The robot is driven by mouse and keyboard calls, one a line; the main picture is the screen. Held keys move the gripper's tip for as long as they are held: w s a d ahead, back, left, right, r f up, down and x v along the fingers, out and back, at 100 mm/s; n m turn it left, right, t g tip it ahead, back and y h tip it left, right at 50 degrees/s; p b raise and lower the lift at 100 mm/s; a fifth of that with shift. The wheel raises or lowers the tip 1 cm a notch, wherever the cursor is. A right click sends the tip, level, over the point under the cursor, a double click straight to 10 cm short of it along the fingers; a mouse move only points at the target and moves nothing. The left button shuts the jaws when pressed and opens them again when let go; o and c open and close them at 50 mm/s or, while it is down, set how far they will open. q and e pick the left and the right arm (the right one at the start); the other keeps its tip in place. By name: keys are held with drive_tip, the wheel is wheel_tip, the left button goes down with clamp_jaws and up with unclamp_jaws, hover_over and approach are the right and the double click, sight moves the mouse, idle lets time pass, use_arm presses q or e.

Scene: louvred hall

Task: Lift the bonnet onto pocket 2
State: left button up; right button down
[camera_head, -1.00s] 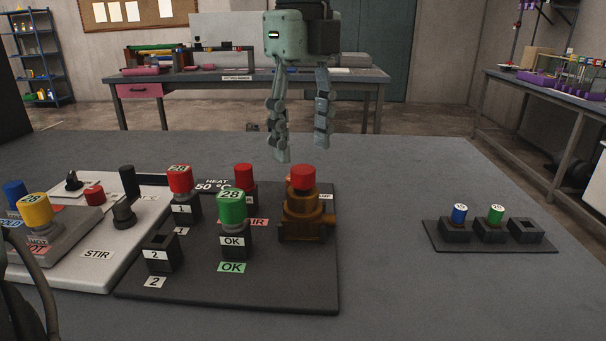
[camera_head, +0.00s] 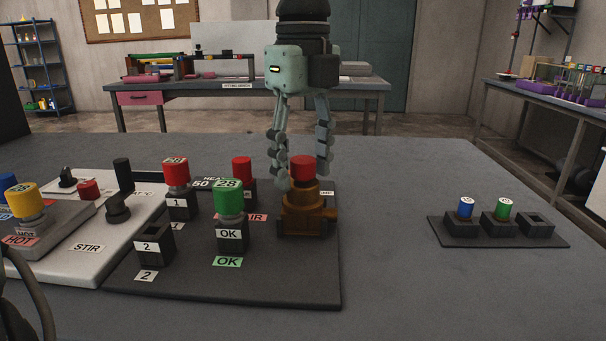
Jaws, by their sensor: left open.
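A red bonnet-like cap (camera_head: 302,169) sits on top of a brown metal valve body (camera_head: 309,212) at the right of the dark panel (camera_head: 270,285). Pocket 2 (camera_head: 155,243) is a black square socket with an open, empty top, marked "2", at the panel's front left. My left gripper (camera_head: 303,180) hangs from above with its fingers pointing down and spread apart. Its fingers show on the left and right of the red cap; I cannot tell whether they touch it. My right gripper is out of view.
A green cap stands on the OK socket (camera_head: 232,238), between pocket 2 and the valve. Red caps stand on socket 1 (camera_head: 180,208) and behind it (camera_head: 242,169). A STIR unit (camera_head: 105,235) lies left. A small rack (camera_head: 490,241) with blue and green caps stands right; the table between is clear.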

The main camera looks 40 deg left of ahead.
use_arm(q)
drive_tip(key=shift+f, duration=0.15)
idle(0.3)
clamp_jaws()
idle(0.4)
